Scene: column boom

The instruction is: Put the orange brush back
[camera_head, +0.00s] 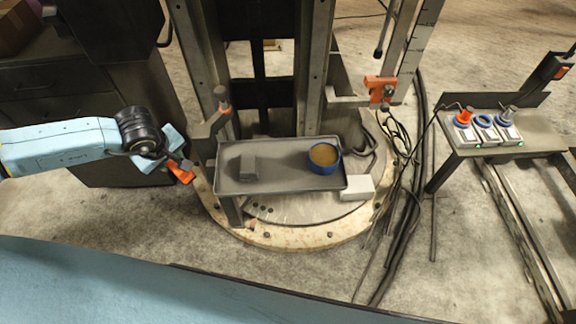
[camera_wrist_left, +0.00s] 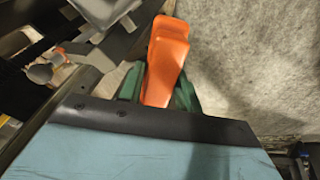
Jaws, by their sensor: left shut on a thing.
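My left gripper (camera_head: 176,163) reaches in from the left in the head view and is shut on the orange brush (camera_head: 182,175). The brush is held in the air just left of the grey tray (camera_head: 282,187) on the column, apart from it. In the left wrist view the orange brush (camera_wrist_left: 166,58) sticks out between the green fingers of my left gripper (camera_wrist_left: 160,92). Its lower end is hidden behind the wrist edge. My right gripper is not in view.
The tray bears a grey block (camera_head: 248,168) and a blue round tub (camera_head: 323,158) with tan contents; its middle is bare. A white box (camera_head: 357,187) and cables (camera_head: 400,200) lie to the right.

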